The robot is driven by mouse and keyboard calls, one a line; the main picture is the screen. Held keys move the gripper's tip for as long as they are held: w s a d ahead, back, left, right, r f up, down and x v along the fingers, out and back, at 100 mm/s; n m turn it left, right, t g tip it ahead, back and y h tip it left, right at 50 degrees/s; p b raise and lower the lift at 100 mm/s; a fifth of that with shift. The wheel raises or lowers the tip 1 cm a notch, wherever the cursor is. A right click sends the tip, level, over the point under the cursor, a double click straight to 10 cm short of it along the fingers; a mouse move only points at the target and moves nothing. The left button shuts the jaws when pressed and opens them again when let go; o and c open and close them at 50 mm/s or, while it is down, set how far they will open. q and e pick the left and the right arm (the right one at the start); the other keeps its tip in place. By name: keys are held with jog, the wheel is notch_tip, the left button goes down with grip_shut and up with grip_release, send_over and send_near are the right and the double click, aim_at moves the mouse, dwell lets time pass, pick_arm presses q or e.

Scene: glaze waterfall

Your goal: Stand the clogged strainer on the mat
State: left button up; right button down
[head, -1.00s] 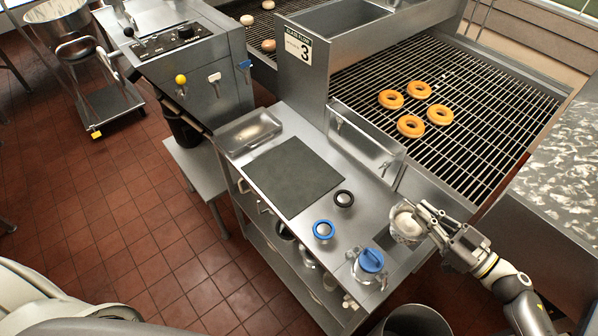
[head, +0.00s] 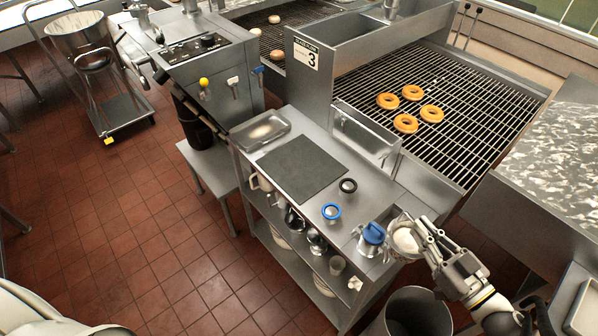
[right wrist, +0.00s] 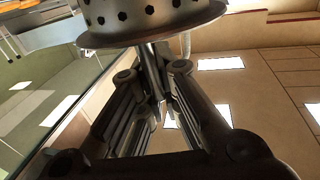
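The strainer (head: 406,240) is a round metal cup with a pale white mass inside, in the head view near the counter's right end, just right of the blue-lidded jug. The right wrist view shows its perforated metal wall and flange (right wrist: 150,20) from close by. My right gripper (head: 428,238) is shut on the strainer and holds it from its right side. The fingers (right wrist: 158,95) meet just beyond the flange; the exact grip is partly hidden. The dark grey mat (head: 300,168) lies flat and bare on the counter. My left gripper is not in view.
The blue-lidded jug (head: 372,236) stands at the counter's right end. A metal tray (head: 262,130) sits behind the mat. A bin (head: 418,312) stands below. Doughnuts (head: 406,123) lie on the wire conveyor.

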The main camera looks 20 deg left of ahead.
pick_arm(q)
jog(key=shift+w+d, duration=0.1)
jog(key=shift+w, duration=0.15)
pick_arm(e)
jog(key=s+d+r+m+t+h, duration=0.2)
jog(key=s+r+m+t+h, duration=0.2)
jog(key=s+r+m+h, duration=0.2)
jog(key=s+m+h, duration=0.2)
jog(key=s+h, duration=0.2)
jog(key=h, duration=0.1)
jog(key=shift+s+d+r+t+h, duration=0.25)
jog(key=shift+s+r+t+h, duration=0.05)
jog(key=shift+s+r+t, duration=0.1)
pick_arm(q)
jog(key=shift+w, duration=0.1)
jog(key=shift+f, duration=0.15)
pick_arm(e)
jog(key=shift+d+r, duration=0.1)
jog(key=shift+d, duration=0.05)
